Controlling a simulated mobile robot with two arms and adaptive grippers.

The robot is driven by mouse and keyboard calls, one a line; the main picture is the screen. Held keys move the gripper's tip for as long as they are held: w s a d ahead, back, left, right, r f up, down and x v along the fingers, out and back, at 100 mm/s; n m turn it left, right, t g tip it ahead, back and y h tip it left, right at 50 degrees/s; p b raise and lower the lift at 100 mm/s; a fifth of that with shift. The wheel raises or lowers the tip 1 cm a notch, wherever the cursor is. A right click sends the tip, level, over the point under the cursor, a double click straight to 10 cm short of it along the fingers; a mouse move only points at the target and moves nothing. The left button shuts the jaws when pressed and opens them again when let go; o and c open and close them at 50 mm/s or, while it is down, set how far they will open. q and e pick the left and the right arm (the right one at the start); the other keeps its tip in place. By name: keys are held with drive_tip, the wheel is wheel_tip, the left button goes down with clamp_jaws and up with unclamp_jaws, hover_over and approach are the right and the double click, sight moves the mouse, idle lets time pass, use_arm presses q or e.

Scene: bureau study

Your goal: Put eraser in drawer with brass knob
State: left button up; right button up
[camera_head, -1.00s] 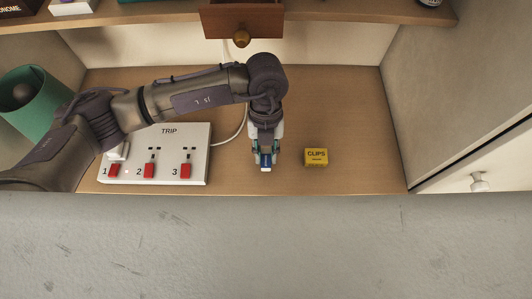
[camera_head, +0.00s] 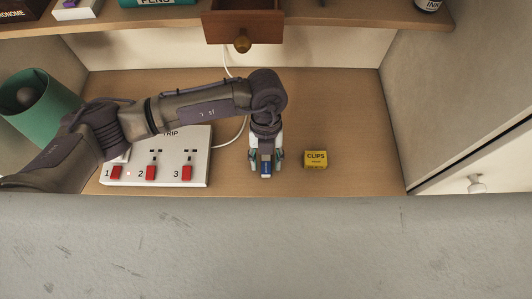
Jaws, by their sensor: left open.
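The eraser (camera_head: 266,171), small with a blue sleeve, is at the fingertips of my left gripper (camera_head: 265,163), above or on the desk top near its front edge. The gripper points down and is open, with its fingers on both sides of the eraser; I cannot tell if they touch it. The gripper hides part of the eraser. The wooden drawer (camera_head: 243,24) with the brass knob (camera_head: 242,43) hangs under the shelf at the top middle and stands open, its inside partly visible. My right gripper is not in view.
A yellow clips box (camera_head: 316,160) sits right of the gripper. A white power strip (camera_head: 197,157) with red switches lies left, partly under my arm. A green lamp shade (camera_head: 40,105) stands far left. Desk right of the box is clear.

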use_arm(q)
drive_tip(key=shift+w+r, duration=0.1)
drive_tip(key=shift+r, duration=0.05)
drive_tip(key=shift+w+r+b, duration=0.15)
drive_tip(key=shift+r+b, duration=0.25)
drive_tip(key=shift+b, duration=0.45)
drive_tip(key=w+b, duration=0.4)
drive_tip(key=w, duration=0.7)
drive_tip(key=shift+w+b, duration=0.1)
drive_tip(key=shift+b, duration=0.25)
drive_tip(key=shift+w+r, duration=0.15)
drive_tip(key=shift+w, duration=0.2)
